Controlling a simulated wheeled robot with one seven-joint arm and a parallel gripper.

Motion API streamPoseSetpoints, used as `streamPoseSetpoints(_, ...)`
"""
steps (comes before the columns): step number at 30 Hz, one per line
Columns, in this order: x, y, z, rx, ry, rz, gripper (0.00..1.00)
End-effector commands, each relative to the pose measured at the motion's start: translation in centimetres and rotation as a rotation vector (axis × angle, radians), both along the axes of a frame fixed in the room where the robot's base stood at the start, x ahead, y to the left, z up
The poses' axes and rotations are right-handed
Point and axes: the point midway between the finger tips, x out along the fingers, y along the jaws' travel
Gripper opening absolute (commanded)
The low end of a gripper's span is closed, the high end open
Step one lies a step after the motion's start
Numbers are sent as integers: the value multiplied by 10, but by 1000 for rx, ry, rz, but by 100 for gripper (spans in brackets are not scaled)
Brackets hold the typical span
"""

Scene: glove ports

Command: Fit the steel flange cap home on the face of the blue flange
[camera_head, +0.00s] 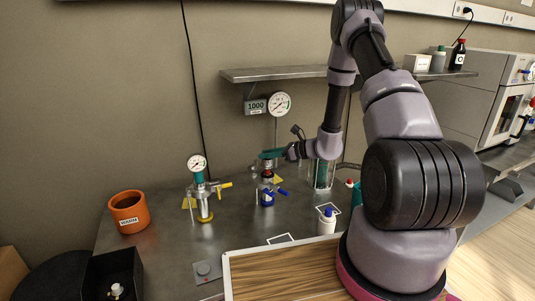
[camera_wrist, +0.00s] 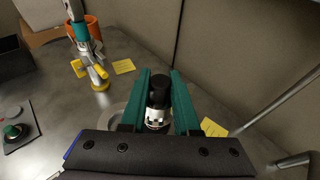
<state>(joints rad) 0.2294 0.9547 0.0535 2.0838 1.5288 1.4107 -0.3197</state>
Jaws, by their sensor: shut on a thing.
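The steel flange cap (camera_wrist: 157,115) has a black knob on top and sits between the teal fingers of my gripper (camera_wrist: 158,88) in the wrist view. In the head view my gripper (camera_head: 272,154) is shut on it, above the blue flange (camera_head: 267,198) on the steel bench. The cap (camera_head: 267,174) shows small and dark just under the fingers. The blue flange's fitting has blue handles. I cannot tell whether the cap touches the flange face. In the wrist view the flange face is mostly hidden under the cap and my gripper.
A fitting with a gauge and yellow flange (camera_head: 204,207) stands to the left. An orange bin (camera_head: 128,211) stands farther left. A glass cylinder (camera_head: 324,172) and a white bottle (camera_head: 327,221) stand to the right. A wall shelf (camera_head: 285,74) and a round gauge (camera_head: 279,104) are behind.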

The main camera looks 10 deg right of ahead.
Motion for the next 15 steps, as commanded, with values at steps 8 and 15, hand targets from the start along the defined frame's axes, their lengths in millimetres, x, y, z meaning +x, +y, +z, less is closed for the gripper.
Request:
streamPoseSetpoints(8,5,-6,16,-10,-2,-50,0)
streamPoseSetpoints(15,15,-28,67,-32,-4,-229,0)
